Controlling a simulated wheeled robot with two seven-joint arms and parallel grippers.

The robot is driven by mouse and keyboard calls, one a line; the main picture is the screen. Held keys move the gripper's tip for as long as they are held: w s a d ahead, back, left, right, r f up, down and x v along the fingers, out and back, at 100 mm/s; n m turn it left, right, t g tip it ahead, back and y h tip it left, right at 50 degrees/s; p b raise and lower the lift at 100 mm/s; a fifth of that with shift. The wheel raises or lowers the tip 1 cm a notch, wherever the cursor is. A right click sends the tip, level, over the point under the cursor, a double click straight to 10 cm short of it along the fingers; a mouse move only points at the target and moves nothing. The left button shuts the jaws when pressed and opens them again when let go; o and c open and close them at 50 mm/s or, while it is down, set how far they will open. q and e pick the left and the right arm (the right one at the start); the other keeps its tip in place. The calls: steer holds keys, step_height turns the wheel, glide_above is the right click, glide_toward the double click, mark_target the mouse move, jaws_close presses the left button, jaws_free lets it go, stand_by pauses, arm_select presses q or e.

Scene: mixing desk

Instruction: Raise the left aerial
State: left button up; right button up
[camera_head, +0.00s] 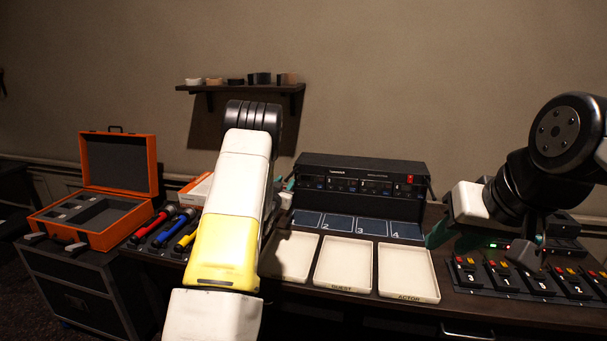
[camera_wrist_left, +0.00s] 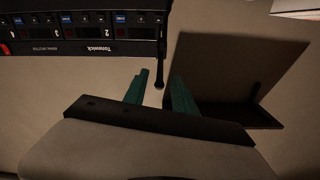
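The black receiver rack (camera_head: 360,178) stands at the back of the desk and shows upside down in the left wrist view (camera_wrist_left: 80,38). The left aerial (camera_wrist_left: 163,50) is a thin dark rod beside the rack's end, with a small knob at its tip. My left gripper (camera_wrist_left: 160,88) is open, its two teal fingers apart on either side of the knob; contact cannot be told. In the head view my left arm hides this aerial. The right aerial (camera_head: 431,187) lies along the rack's right end. My right gripper (camera_head: 440,234) is over the desk's right part, its opening unclear.
Three cream trays (camera_head: 343,267) lie in front of blue numbered pads (camera_head: 371,227). Several belt packs (camera_head: 500,276) stand at right. An open orange case (camera_head: 105,235) and coloured microphones (camera_head: 163,229) are at left. A wall shelf (camera_head: 240,88) holds small items.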

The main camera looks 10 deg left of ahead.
mark_target(291, 174)
arm_select(q)
steer(key=w, duration=0.7)
steer(key=shift+w+d, duration=0.2)
jaws_close()
stand_by(1.2)
